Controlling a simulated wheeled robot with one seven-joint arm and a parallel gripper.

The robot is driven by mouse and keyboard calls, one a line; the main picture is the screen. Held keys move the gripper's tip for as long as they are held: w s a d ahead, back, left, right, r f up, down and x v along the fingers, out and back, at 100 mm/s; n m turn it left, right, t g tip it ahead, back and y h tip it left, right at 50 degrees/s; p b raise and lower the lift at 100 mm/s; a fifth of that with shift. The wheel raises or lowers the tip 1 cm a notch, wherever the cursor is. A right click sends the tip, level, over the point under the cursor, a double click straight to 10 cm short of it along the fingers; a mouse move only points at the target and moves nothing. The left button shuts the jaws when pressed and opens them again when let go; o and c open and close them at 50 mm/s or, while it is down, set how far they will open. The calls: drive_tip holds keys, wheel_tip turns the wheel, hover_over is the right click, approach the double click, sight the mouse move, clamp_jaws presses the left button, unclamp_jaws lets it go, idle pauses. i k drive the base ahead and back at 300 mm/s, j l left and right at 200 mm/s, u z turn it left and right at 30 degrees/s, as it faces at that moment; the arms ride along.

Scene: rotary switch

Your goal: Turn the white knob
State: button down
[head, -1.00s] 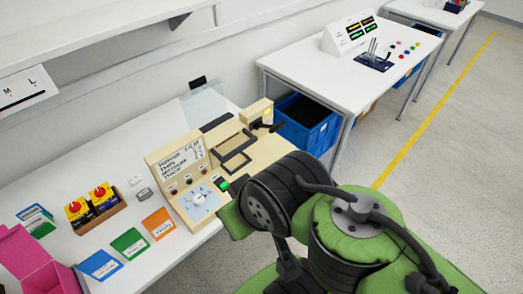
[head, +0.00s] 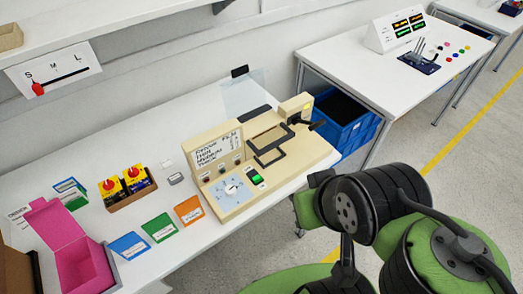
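Nothing covers the knob in the head view. My arm is at the lower right, to the right of the machine and apart from it. My gripper is not visible in this view.
A green switch (head: 256,177) is right of the dial. A pink box (head: 84,264) and a box with red-knobbed yellow switches (head: 129,188) stand farther left. A blue crate (head: 345,128) is behind right.

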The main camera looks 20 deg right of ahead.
sight(230, 191)
drive_tip(key=k+j+u, duration=0.15)
drive_tip(key=u, duration=0.2)
drive_tip(key=k+j+u, duration=0.2)
drive_tip(key=u, duration=0.15)
